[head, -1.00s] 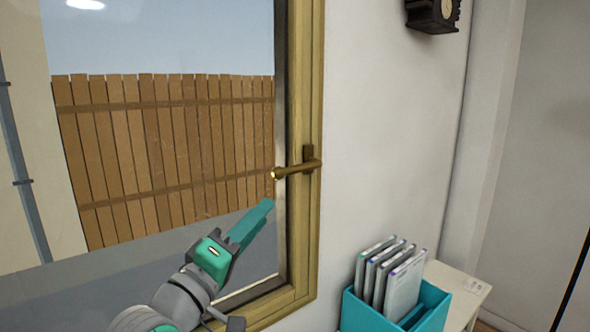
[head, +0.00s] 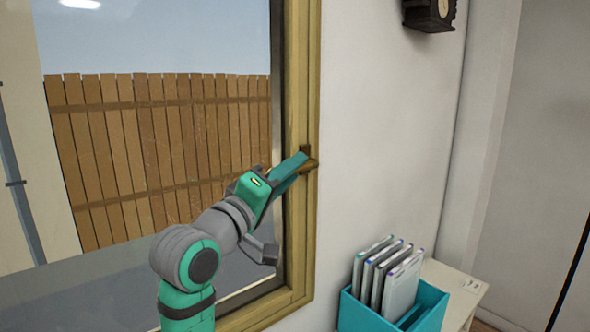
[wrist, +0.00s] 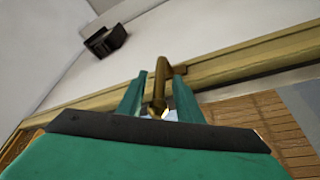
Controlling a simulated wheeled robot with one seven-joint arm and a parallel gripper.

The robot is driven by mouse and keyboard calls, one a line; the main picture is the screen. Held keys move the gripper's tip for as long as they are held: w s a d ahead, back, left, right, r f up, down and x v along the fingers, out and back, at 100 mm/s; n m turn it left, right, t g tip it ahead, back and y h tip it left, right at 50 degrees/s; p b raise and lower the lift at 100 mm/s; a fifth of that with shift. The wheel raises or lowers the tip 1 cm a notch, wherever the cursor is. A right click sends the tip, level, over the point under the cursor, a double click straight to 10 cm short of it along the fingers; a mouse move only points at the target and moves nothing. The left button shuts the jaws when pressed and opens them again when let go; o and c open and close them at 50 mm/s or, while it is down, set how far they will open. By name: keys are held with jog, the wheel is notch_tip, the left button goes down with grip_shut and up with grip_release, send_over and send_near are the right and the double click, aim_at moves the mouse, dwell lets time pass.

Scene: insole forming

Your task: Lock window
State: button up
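The window handle (head: 311,166) is a brown-gold lever on the right side of the yellowish wooden window frame (head: 302,80). A second ago its lever shows pointing left, level. Now my gripper (head: 297,163) hides most of it in the head view. In the wrist view the handle (wrist: 161,88) stands between the two green fingers of my gripper (wrist: 160,75), with a gap visible on both sides. The fingers are open and straddle the lever; I cannot tell if either one touches it. The window panel sits in its frame.
A dark clock (head: 430,14) hangs on the wall, and also shows in the wrist view (wrist: 105,40). The wall between is bare.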

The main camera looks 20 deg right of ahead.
jog(key=shift+x, duration=0.8)
jog(key=shift+c, duration=0.6)
grip_shut()
jog(key=shift+s+d+f, duration=0.1)
jog(key=shift+d, duration=0.1)
